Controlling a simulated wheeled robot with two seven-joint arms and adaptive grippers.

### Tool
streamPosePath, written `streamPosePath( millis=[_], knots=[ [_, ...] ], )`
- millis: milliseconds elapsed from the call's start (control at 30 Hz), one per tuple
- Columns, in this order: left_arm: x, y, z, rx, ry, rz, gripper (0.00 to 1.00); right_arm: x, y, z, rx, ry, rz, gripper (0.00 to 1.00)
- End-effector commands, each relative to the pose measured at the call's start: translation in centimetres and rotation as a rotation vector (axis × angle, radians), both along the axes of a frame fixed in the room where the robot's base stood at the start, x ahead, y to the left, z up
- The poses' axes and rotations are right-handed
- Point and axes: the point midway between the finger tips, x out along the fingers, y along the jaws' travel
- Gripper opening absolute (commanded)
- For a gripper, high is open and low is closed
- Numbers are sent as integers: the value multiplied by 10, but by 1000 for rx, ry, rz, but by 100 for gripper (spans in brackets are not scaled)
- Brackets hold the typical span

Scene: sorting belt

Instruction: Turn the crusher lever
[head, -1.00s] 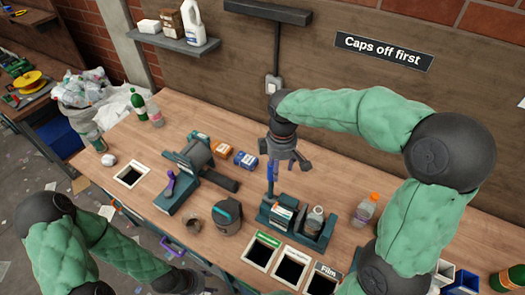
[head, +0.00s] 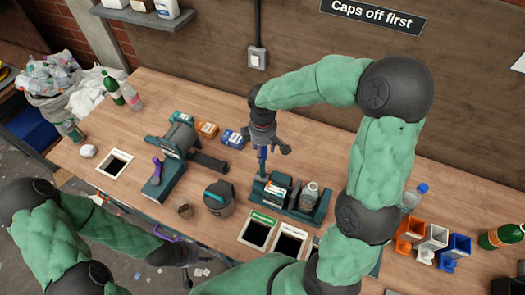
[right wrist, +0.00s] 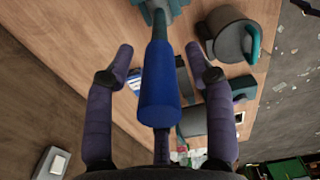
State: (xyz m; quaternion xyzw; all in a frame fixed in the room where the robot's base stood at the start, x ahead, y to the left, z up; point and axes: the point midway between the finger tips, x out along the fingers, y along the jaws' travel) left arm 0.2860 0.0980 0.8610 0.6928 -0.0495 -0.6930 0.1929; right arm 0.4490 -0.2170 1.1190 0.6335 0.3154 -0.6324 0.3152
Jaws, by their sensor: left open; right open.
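The crusher lever appears to be the upright blue handle (head: 262,163) at the left end of a teal stand (head: 300,213) that holds a small box and a grey-capped bottle. In the right wrist view the blue handle (right wrist: 158,90) lies between my two fingers. My right gripper (head: 268,147) is open over the top of the handle, with fingers apart on both sides; the right wrist view shows the gripper (right wrist: 160,58) clear of it. My left gripper (head: 178,253) is open and empty, low at the table's front edge, partly hard to make out.
A teal and grey machine with a purple knob (head: 156,166) stands to the left. A round grey container (head: 219,199) sits between it and the stand. Orange and blue boxes (head: 232,138) lie behind. Labelled openings (head: 257,234) are in front; coloured bins (head: 432,238) stand right.

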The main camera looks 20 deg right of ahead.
Motion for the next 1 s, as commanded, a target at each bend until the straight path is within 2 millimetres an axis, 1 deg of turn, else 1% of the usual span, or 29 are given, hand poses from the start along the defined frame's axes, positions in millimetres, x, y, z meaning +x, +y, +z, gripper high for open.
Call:
streamPosePath(
  millis=[33,133,400,433,467,500,567,600,633,867,1000],
  knots=[
    [0,0,-1,0,0,0,51,0,0,-4,-1,2,0,54],
    [0,0,-1,0,0,0,51,0,0,-9,0,1,0,54],
    [0,0,-1,0,0,0,51,0,0,-9,0,0,0,54],
    [0,0,-1,0,0,0,51,0,0,-9,0,0,0,52],
    [0,0,-1,0,0,0,51,0,0,-9,0,0,0,43],
    [0,0,-1,0,0,0,51,0,0,-9,0,0,0,32],
    [0,0,-1,0,0,0,51,0,0,-9,0,0,0,15],
    [0,0,-1,0,0,0,51,0,0,-9,0,0,1,4],
    [0,0,-1,0,0,0,51,0,0,-9,0,0,1,0],
    [0,0,-2,0,0,0,51,0,1,-10,-3,-2,1,0],
    [0,0,-9,0,-1,0,51,3,4,-11,-18,-17,2,0]
  ],
)
